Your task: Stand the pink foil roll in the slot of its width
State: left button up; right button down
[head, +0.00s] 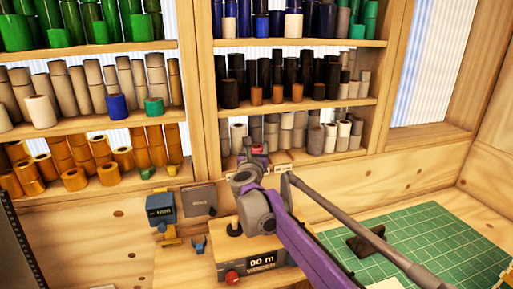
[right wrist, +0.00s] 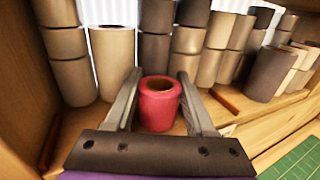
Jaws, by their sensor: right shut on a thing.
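The pink foil roll (right wrist: 159,108) stands upright between the two fingers of my right gripper (right wrist: 159,78) in the right wrist view. The gripper is shut on it. Behind it are rows of grey and beige rolls on the wooden shelf. In the head view my right gripper (head: 248,168) reaches to the lowest shelf of the right-hand bay, and its wrist mostly hides the pink roll. I cannot tell whether the roll's base touches the shelf board. My left gripper is not in view.
Low reddish-brown strips (right wrist: 225,99) lie on the shelf to either side of the roll. Beige rolls (right wrist: 112,62) and a dark grey roll (right wrist: 268,75) stand close by. Below are a metering box (head: 262,258) and a green cutting mat (head: 425,225).

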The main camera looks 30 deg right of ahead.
jog(key=shift+f, duration=0.1)
jog(key=c, duration=0.5)
grip_release()
jog(key=shift+s, duration=0.1)
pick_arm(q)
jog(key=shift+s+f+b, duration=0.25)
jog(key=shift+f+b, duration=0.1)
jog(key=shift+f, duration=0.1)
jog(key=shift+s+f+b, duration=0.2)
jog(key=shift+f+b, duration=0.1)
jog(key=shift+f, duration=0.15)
pick_arm(e)
jog(key=v, duration=1.2)
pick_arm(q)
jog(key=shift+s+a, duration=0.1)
